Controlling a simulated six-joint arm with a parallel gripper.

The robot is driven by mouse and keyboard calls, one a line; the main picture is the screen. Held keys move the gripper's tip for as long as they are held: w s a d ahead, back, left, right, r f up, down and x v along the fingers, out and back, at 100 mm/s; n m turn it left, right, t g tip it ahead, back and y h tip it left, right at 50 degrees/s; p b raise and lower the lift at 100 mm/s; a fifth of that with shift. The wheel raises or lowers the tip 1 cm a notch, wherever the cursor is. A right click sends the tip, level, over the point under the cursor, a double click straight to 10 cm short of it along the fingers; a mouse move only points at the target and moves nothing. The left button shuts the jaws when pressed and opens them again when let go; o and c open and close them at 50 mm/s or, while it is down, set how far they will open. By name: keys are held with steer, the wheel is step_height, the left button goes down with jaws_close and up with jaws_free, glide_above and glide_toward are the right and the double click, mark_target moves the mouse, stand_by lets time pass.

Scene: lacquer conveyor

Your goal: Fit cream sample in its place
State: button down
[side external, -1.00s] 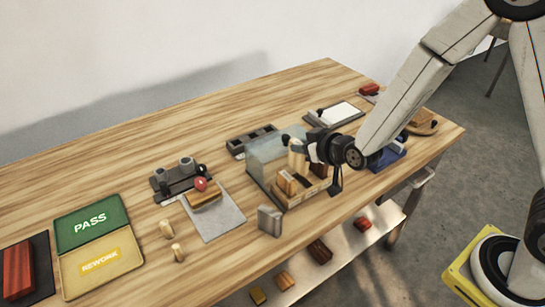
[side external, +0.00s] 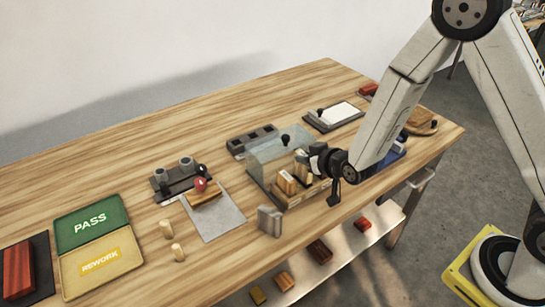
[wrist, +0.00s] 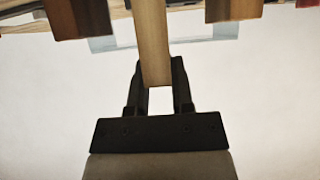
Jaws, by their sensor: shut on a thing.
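My gripper (side external: 311,163) is shut on a narrow cream sample (wrist: 152,45), which stands between the black fingers (wrist: 156,88) in the wrist view. In the side external view the gripper is at the right end of a light wooden rack (side external: 288,203) with a clear hood (side external: 268,152). The cream sample (side external: 303,167) is partly hidden there, and I cannot tell whether its lower end is in a slot. A tan sample (side external: 286,184) stands at the rack's front left. In the wrist view a dark brown block (wrist: 78,18) and a reddish block (wrist: 233,10) flank the held sample with gaps.
A grey upright block (side external: 270,220) stands just left of the rack. A dark slotted holder (side external: 251,140) lies behind. A grey mat (side external: 222,222) with a wooden block, and PASS (side external: 90,226) and REWORK (side external: 100,262) panels, are farther left. The back left table is clear.

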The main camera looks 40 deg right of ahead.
steer(key=shift+f, duration=0.15)
steer(key=shift+f, duration=1.65)
steer(key=shift+f, duration=0.1)
steer(key=shift+c, duration=2.4)
jaws_free()
steer(key=v, duration=0.7)
steer(key=shift+s+r, duration=0.2)
steer(key=shift+s, duration=0.05)
